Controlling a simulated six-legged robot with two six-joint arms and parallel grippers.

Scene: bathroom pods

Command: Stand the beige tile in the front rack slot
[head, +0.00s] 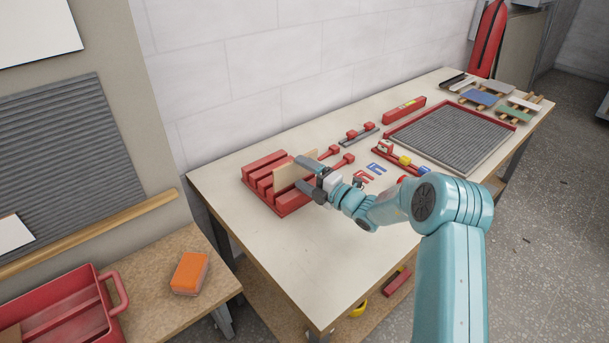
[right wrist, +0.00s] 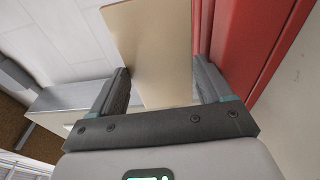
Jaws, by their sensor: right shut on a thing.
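The beige tile (head: 286,178) stands on edge at the red rack (head: 263,163) on the workbench. My right gripper (head: 306,176) is shut on the tile, coming from its right side. In the right wrist view the tile (right wrist: 155,50) rises between the two fingers (right wrist: 160,88), with the red rack (right wrist: 242,45) close to its right. The tile is over the front part of the rack. Its lower edge is hidden, so I cannot tell whether it rests in the slot. My left gripper is not in view.
Red-handled tools (head: 362,133) and small clamps (head: 377,168) lie right of the rack. A red-framed grey ribbed panel (head: 450,137) lies farther right, with several tiles on wooden supports behind. The bench front (head: 290,262) is clear. An orange sponge (head: 190,272) sits on a lower bench.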

